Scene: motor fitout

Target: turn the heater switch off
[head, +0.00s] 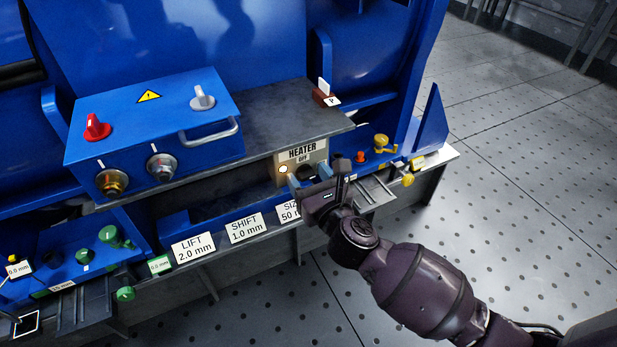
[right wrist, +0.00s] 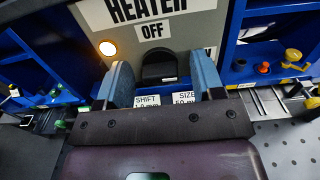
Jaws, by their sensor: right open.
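The heater switch panel (head: 316,154) is a grey plate labelled HEATER and OFF at the front of the blue machine. Its lamp (head: 284,169) glows warm, and it also glows in the right wrist view (right wrist: 107,48). The black switch knob (right wrist: 159,72) sits below the OFF label. My right gripper (right wrist: 161,80) is open, with one blue-grey finger on each side of the knob. I cannot tell whether either finger touches it. In the head view the right gripper (head: 309,178) partly hides the knob. My left gripper is not in view.
A blue box (head: 155,125) with a red knob, a grey knob and a handle stands left of the panel. Signs LIFT (head: 193,247) and SHIFT (head: 245,227) line the front ledge. Yellow and orange knobs (head: 381,142) lie to the right. Perforated floor is clear at right.

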